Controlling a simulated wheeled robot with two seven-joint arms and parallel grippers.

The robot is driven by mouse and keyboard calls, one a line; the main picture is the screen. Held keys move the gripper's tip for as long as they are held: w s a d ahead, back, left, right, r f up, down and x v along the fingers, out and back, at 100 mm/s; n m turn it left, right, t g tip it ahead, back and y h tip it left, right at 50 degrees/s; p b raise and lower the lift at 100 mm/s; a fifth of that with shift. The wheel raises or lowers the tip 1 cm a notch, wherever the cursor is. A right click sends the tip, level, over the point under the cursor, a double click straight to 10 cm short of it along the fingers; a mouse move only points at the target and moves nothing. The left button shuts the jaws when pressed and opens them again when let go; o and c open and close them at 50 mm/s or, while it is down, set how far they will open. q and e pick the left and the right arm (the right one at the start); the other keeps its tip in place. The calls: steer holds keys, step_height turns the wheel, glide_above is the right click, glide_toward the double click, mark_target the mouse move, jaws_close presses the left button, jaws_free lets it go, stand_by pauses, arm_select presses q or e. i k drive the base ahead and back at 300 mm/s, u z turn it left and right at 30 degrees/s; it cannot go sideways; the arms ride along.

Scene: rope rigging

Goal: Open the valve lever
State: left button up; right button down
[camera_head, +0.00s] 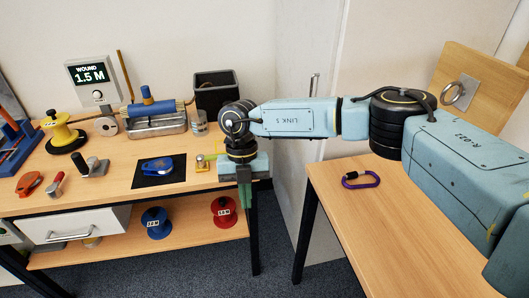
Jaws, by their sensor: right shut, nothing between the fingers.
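A small brass-yellow fitting (203,160), which looks like the valve with its lever, sits near the right end of the left workbench (115,194). The lever's exact angle is too small to tell. My right arm reaches in from the right, and its gripper (244,199) points down at the bench's right end, to the right of the fitting and apart from it in the picture. Its fingers are shut with nothing between them. The gripper body may hide part of the bench edge behind it. My left gripper is not in view.
A blue device on a black mat (177,179) lies left of the fitting. A metal tray with a rope-wound blue roller (150,108) and a dark bin (214,90) stand behind. A purple carabiner (360,179) lies on the right table (372,225). Spools (224,211) sit on the lower shelf.

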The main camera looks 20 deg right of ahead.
mark_target(202, 160)
steer(key=z, duration=0.35)
steer(key=i, duration=1.4)
steer(key=u, duration=0.55)
